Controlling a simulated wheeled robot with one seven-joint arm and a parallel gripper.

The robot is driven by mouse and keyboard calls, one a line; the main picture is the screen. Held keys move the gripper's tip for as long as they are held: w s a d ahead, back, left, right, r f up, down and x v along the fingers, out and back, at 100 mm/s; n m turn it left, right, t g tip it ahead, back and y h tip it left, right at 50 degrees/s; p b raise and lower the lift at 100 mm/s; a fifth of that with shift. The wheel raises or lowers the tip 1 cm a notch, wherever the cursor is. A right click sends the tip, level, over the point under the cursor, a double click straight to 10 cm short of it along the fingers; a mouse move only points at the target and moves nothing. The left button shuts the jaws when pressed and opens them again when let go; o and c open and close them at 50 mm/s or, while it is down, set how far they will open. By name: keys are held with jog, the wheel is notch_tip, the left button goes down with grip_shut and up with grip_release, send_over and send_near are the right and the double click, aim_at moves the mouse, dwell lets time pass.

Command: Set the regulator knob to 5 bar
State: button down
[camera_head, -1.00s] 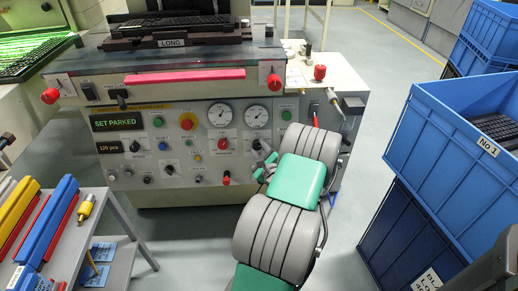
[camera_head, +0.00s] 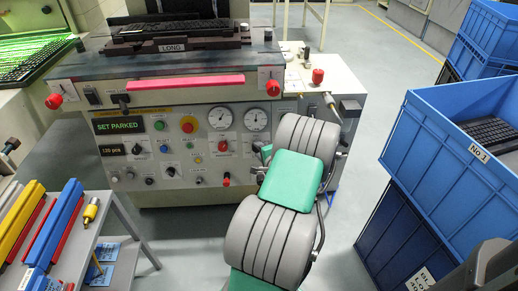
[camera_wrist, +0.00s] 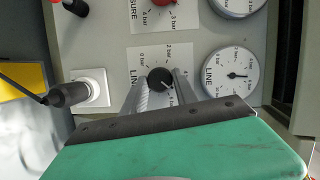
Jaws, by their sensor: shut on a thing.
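The black regulator knob (camera_wrist: 160,79) sits on a white scale plate marked in bar and labelled LINE in the wrist view. A white mark on the knob points toward the lower right. My gripper (camera_wrist: 163,88) has one finger on each side of the knob and is shut on it. The LINE gauge (camera_wrist: 231,74) is to the right, with its needle pointing right. In the head view my arm hides most of my gripper, and the knob is hard to make out beside it.
A red knob (camera_wrist: 76,6) or lever with a black end is at the upper left of the wrist view. A black part (camera_wrist: 70,95) sticks out from a white plate left of my gripper. Blue crates (camera_head: 430,135) stand right of my arm, and a grey shelf (camera_head: 125,225) stands left.

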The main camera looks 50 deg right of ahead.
jog(key=shift+r+n, duration=0.1)
jog(key=shift+n, duration=0.5)
jog(key=c, duration=1)
grip_release()
jog(key=shift+o, duration=0.2)
jog(key=p+v, duration=0.2)
jog(key=v, duration=0.5)
jog(key=shift+s+a+r, duration=0.2)
jog(key=shift+s+r, duration=0.05)
